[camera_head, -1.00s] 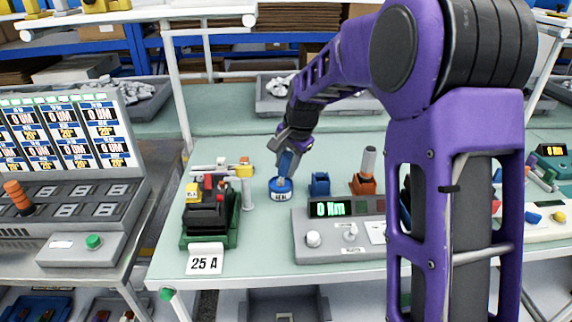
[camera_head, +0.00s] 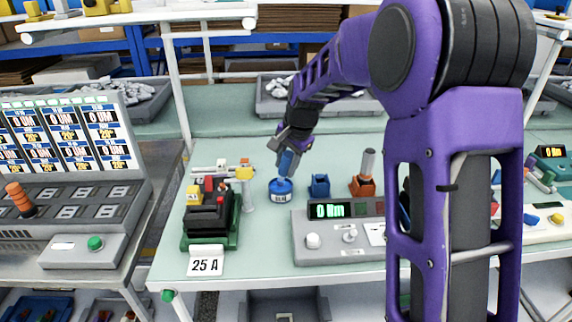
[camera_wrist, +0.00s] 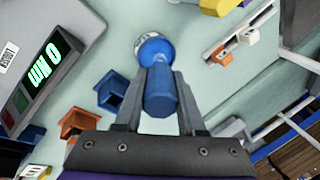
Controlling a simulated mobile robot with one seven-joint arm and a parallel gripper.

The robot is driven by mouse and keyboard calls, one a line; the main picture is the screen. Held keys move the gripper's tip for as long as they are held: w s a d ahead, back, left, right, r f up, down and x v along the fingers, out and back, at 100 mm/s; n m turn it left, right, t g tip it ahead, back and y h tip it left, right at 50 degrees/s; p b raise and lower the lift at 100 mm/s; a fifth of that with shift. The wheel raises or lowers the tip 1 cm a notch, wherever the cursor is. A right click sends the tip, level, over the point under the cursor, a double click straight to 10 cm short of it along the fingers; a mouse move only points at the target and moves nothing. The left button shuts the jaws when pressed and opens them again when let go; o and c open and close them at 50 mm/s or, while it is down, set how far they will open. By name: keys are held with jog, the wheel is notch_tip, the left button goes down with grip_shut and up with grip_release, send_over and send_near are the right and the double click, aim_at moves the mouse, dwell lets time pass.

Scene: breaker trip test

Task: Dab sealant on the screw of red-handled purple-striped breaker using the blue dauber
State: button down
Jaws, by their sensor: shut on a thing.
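My gripper (camera_head: 289,150) is shut on the blue dauber (camera_head: 286,163), held tilted over the blue sealant pot (camera_head: 280,196). In the wrist view the dauber handle (camera_wrist: 160,90) sits between the fingers, with the pot (camera_wrist: 152,48) just beyond its far end. Whether the dauber's tip is inside the pot or just above it, I cannot tell. A black breaker (camera_head: 206,219) with red on top stands in a green holder (camera_head: 212,243) left of the pot, behind a "25 A" card (camera_head: 205,264). Its purple stripe and screw are too small to make out.
A grey meter box (camera_head: 338,243) with a green display stands front right of the pot. A small blue block (camera_head: 319,185) and an orange holder (camera_head: 362,186) stand behind it. A yellow-topped post (camera_head: 246,185) stands between breaker and pot.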

jog(key=shift+r+p, duration=2.15)
jog(key=shift+r, duration=0.95)
jog(key=shift+f, duration=0.1)
